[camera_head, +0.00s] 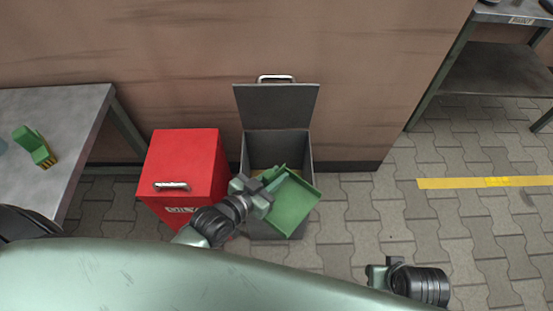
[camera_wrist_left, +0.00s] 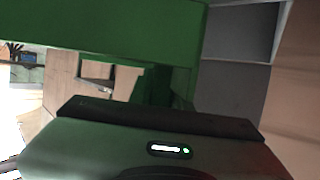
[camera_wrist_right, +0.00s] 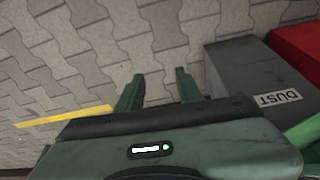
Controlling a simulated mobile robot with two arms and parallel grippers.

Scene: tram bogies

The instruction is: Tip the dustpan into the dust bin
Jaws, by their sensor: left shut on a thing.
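The green dustpan (camera_head: 294,202) is over the open mouth of the grey dust bin (camera_head: 309,151), whose lid (camera_head: 277,106) stands up against the wall. My left gripper (camera_head: 265,190) is shut on the dustpan at its left side. The dustpan also fills the top of the left wrist view (camera_wrist_left: 100,30). Whether it touches the bin's rim, and what it carries, I cannot tell. My right gripper (camera_wrist_right: 157,88) is open and empty over the floor. The bin's DUST label (camera_wrist_right: 278,99) shows in the right wrist view.
A closed red bin (camera_head: 185,165) labelled OILY stands left of the dust bin. A green brush (camera_head: 34,147) lies on the grey table (camera_head: 75,105) at the left. A metal shelf (camera_head: 490,75) stands at the right. The paved floor (camera_head: 400,220) at right is clear.

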